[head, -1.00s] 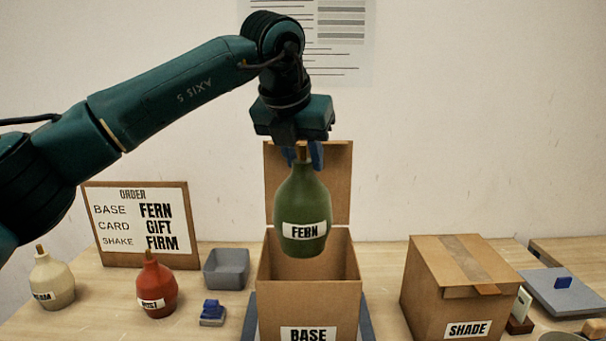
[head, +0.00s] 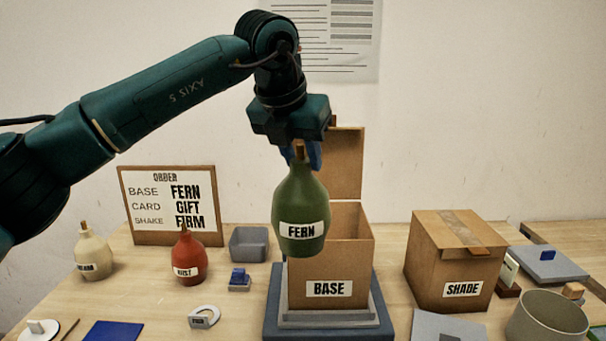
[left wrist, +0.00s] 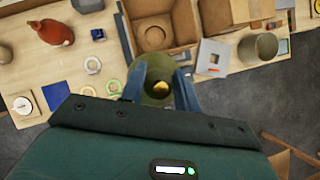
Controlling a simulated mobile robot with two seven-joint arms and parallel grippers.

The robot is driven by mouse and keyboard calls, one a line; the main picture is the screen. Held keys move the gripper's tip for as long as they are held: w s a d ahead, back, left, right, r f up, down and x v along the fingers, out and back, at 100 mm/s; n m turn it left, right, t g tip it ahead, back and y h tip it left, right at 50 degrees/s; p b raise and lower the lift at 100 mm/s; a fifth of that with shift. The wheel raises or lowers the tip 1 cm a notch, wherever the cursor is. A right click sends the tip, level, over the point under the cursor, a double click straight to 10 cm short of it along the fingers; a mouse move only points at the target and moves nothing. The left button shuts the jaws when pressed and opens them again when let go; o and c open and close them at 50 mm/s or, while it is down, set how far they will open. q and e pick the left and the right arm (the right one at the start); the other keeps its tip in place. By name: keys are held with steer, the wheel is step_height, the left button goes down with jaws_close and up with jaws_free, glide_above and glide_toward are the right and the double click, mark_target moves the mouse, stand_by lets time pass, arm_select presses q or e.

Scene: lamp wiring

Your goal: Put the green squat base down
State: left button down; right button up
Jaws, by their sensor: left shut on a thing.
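The green squat base (head: 300,205), labelled FERN, hangs upright in the head view. My left gripper (head: 304,156) is shut on its narrow neck from above. In the head view the base overlaps the left front part of the open cardboard box (head: 345,270) labelled BASE. In the left wrist view the green base (left wrist: 153,95) is between the fingers of my left gripper (left wrist: 160,88), and the open box (left wrist: 180,38) with a round recess inside lies beyond it, so the base is apart from the box. My right gripper is not in view.
A closed box (head: 450,265) labelled SHADE stands to the right. A red base (head: 189,260) and a cream base (head: 93,254) stand at the left, before the order board (head: 150,240). A grey bin (head: 249,244) and a round pot (head: 546,318) are also on the table.

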arm_select(q)
steer(key=s+a+f+m+g+y, duration=0.1)
steer(key=s+a+f+m+g, duration=0.2)
steer(key=s+a+f+m, duration=0.3)
steer(key=s+a+f+m+g, duration=0.4)
steer(key=s+a+f+m, duration=0.2)
steer(key=f+m, duration=0.7)
steer(key=s+a+f+m+g+y, duration=0.1)
steer(key=s+a+f+m+g, duration=0.3)
steer(key=f+m, duration=0.6)
steer(key=shift+s+a+f+m+y, duration=0.15)
steer(key=shift+s+a+m+y, duration=0.15)
steer(key=shift+s+a+m, duration=1.05)
steer(key=shift+w+a+n, duration=0.2)
steer(key=shift+w+n, duration=0.1)
steer(key=shift+n, duration=0.05)
